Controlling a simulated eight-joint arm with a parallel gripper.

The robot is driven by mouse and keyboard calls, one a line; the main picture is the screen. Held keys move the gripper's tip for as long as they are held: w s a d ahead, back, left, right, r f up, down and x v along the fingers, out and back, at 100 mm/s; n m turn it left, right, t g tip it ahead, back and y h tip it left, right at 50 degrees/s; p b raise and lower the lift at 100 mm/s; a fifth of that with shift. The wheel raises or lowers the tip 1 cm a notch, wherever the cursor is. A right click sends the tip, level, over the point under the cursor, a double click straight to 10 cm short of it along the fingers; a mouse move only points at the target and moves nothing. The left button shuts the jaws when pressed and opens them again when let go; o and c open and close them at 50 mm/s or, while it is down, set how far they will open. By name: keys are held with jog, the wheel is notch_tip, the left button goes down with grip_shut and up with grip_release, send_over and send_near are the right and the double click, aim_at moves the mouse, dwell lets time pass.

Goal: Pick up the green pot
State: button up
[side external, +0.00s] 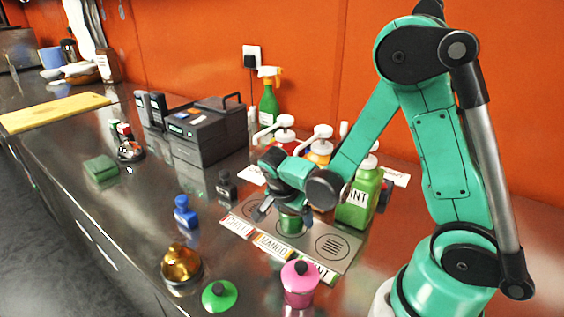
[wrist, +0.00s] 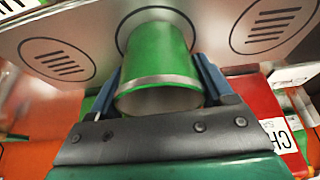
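The green pot (side external: 291,223) stands on the grey plate with printed circles (side external: 335,243). In the wrist view the open-topped green pot (wrist: 158,50) has a pale metal rim facing the camera and sits over one circle. My gripper (side external: 286,213) is low at the pot, with its fingers on either side of it. In the wrist view my gripper's dark blue fingers (wrist: 157,72) flank the pot closely. In the side view a gap shows between the left finger and the pot. Contact on the other side is unclear.
A pink lidded pot (side external: 299,287), a green lid (side external: 219,295) and a golden pot (side external: 181,266) stand in front. A blue bottle (side external: 185,212) is left of the plate. A green bottle (side external: 359,198) and other pump bottles (side external: 319,150) crowd behind my gripper.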

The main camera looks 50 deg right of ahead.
grip_shut()
jog(key=shift+r, duration=0.2)
